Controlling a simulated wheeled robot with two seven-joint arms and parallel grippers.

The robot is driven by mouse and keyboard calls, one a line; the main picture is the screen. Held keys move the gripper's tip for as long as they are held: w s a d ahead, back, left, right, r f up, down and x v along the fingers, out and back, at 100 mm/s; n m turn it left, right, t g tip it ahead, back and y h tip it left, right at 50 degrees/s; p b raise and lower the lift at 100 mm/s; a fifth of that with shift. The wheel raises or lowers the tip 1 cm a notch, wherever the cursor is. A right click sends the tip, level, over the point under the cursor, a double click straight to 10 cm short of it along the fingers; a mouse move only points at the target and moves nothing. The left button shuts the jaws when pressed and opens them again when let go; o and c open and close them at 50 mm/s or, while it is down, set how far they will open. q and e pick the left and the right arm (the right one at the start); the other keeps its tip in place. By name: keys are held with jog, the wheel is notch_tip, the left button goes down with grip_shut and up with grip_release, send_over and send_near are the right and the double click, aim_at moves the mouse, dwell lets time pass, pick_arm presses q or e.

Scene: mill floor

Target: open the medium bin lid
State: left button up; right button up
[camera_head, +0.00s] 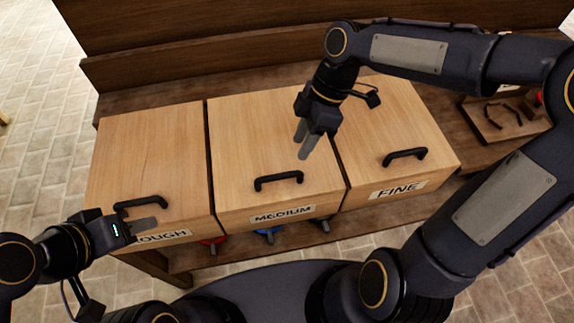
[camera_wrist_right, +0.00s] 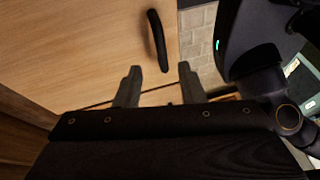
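The medium bin lid (camera_head: 262,142) is a flat light-wood panel on the middle bin, lying closed. Its black handle (camera_head: 278,181) is near the front edge, above the MEDIUM label (camera_head: 283,214). My right gripper (camera_head: 303,146) is above the right part of this lid, behind and right of the handle, and points down. In the right wrist view its fingers (camera_wrist_right: 157,88) are apart with nothing between them. A black handle (camera_wrist_right: 157,40) shows beyond them; I cannot tell which lid it belongs to. My left gripper (camera_head: 148,225) is by the rough bin's front; its finger gap is unclear.
The rough bin lid (camera_head: 153,155) is at the left and the fine bin lid (camera_head: 385,125) at the right, both closed with black handles. A wooden tray (camera_head: 500,122) stands at the far right. A wooden back board (camera_head: 200,65) runs behind the bins.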

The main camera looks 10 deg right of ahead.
aim_at(286, 173)
jog(key=shift+n, duration=0.4)
jog(key=x, duration=0.8)
jog(key=shift+a+b, duration=0.15)
jog(key=shift+b, duration=0.2)
jog(key=shift+c, duration=0.5)
grip_shut()
